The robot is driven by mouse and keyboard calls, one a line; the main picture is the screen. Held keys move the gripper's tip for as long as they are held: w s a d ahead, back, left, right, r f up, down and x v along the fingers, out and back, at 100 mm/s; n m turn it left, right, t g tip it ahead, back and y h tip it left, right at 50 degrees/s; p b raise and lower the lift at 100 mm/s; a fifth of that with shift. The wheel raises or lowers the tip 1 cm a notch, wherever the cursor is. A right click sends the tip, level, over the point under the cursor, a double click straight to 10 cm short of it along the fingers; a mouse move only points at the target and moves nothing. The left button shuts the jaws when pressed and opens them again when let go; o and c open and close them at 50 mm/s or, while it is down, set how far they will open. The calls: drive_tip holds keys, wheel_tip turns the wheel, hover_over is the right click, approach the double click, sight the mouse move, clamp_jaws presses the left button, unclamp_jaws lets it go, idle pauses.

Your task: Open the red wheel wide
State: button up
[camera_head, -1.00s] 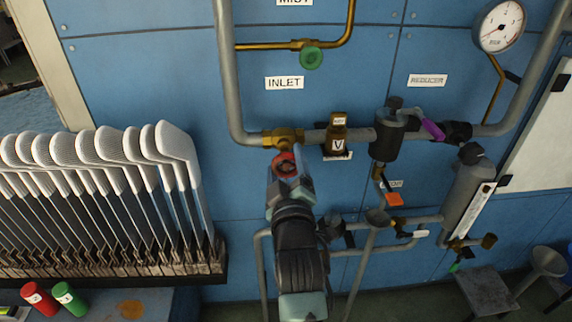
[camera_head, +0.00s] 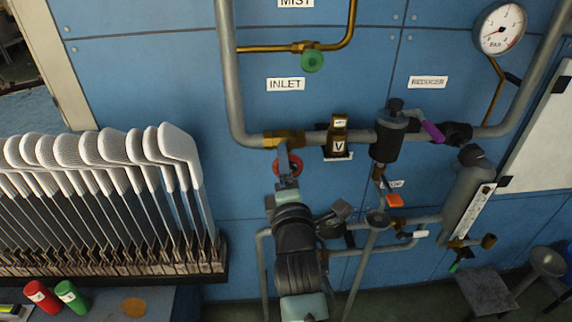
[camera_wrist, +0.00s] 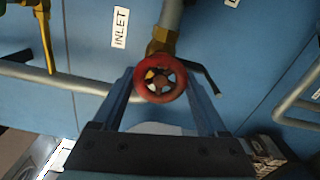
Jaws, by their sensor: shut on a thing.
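The red wheel (camera_head: 288,166) sits on the brass valve (camera_head: 284,139) in the grey pipe, below the INLET label. In the wrist view the red wheel (camera_wrist: 160,78) shows as a spoked ring in front of the brass fitting (camera_wrist: 161,42). My gripper (camera_wrist: 163,88) has one finger on each side of the wheel and is shut on it. In the head view my gripper (camera_head: 288,165) reaches up from below and hides part of the wheel.
A green wheel (camera_head: 312,61) is on the brass pipe above. A purple-handled lever (camera_head: 433,131) and a gauge (camera_head: 500,28) are to the right. White sock forms (camera_head: 100,150) stand in a rack at left. Red (camera_head: 39,297) and green (camera_head: 70,294) cylinders lie below.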

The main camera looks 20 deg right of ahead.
drive_tip(key=n+p, duration=0.2)
drive_tip(key=n, duration=0.3)
drive_tip(key=shift+f+n, duration=0.1)
drive_tip(key=shift+n, duration=0.3)
idle(0.4)
drive_tip(key=o, duration=1.3)
drive_tip(key=shift+s, duration=0.15)
drive_tip(key=b+v, duration=0.2)
drive_tip(key=v, duration=1)
drive_tip(key=shift+s+a, duration=0.1)
drive_tip(key=shift+s, duration=0.25)
